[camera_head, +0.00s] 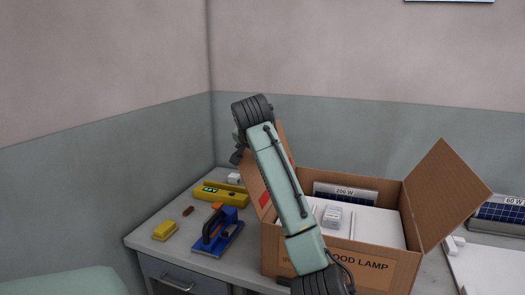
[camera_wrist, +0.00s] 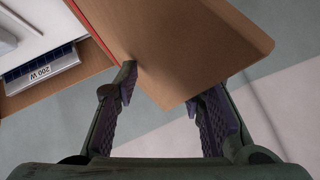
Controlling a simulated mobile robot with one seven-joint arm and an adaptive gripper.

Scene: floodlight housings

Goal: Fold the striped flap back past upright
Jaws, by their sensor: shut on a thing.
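The striped flap (camera_head: 254,183) is the left flap of an open cardboard box (camera_head: 378,270). It is brown with a red stripe, stands up from the box's left edge and leans a little outward to the left. My arm hides its middle. In the wrist view the flap (camera_wrist: 185,45) is large, its red edge at the upper left. My gripper (camera_wrist: 166,100) is shut on the flap near a corner, one finger on either side. In the head view the gripper is mostly hidden behind the wrist at the flap's top.
The box holds white cartons and a "200 W" panel (camera_head: 345,192); its right flap (camera_head: 447,195) leans outward. Left of it on the bench lie a blue tool (camera_head: 225,240), a yellow meter (camera_head: 220,194) and a yellow block (camera_head: 165,230). A white board (camera_head: 490,270) lies at right.

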